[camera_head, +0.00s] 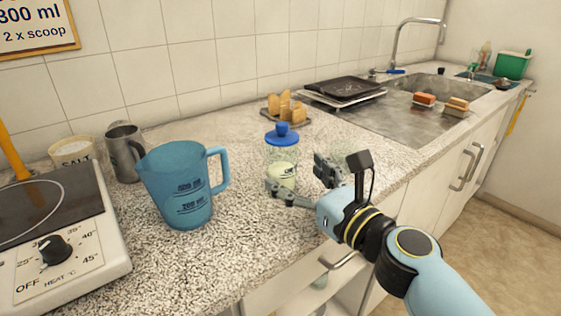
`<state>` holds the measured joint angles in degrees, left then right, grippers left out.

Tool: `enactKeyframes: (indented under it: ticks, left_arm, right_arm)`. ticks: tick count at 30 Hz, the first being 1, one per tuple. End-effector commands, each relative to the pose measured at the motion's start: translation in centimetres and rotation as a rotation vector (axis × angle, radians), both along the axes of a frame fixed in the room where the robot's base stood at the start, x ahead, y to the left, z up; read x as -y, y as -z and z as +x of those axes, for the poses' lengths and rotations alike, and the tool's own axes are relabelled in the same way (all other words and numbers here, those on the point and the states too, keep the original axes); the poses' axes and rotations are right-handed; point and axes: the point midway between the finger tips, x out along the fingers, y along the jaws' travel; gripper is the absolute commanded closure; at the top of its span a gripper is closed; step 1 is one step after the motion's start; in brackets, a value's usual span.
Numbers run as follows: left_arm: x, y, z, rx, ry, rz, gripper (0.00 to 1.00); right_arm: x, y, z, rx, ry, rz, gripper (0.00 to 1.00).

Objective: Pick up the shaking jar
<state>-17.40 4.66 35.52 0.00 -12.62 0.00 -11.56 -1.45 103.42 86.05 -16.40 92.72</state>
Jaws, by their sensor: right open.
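The shaking jar (282,158) is a clear jar with a blue lid and pale contents. It stands upright on the speckled counter, right of the blue measuring jug (178,185). My right gripper (295,176) reaches in from the lower right and is open. One finger is in front of the jar's base and the other is to the right of the jar. I cannot tell whether either finger touches it. My left gripper is not in view.
A hot plate (70,245) stands at the left, with a metal cup (125,152) and a salt pot (73,152) behind it. A toast rack (285,108) is behind the jar. A dark tray (343,88) lies beside the sink (425,92). The front counter edge is close to my gripper.

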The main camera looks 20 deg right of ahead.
Motion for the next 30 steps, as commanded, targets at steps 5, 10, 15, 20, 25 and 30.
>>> enactKeyframes:
  ticks: [5,10,15,20,25,30]
  left_arm:
    - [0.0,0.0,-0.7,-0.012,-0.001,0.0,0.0]
    - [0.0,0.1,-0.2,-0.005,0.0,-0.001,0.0]
    - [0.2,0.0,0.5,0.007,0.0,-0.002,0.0]
    - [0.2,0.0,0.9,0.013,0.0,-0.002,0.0]
    - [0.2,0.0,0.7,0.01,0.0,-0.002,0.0]
    - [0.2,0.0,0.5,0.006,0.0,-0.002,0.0]
  right_arm:
    - [-0.3,0.1,1.4,-0.001,0.0,0.0,0.16]
    - [-0.7,0.4,4.1,0.001,0.0,0.0,0.16]
    - [-1.2,0.5,5.9,-0.001,0.0,0.0,0.16]
    - [-1.2,0.5,6.1,-0.001,0.0,-0.001,0.16]
    - [-1.2,0.5,6.1,-0.001,0.0,-0.001,0.27]
    - [-1.2,0.5,6.0,-0.001,0.0,-0.001,0.49]
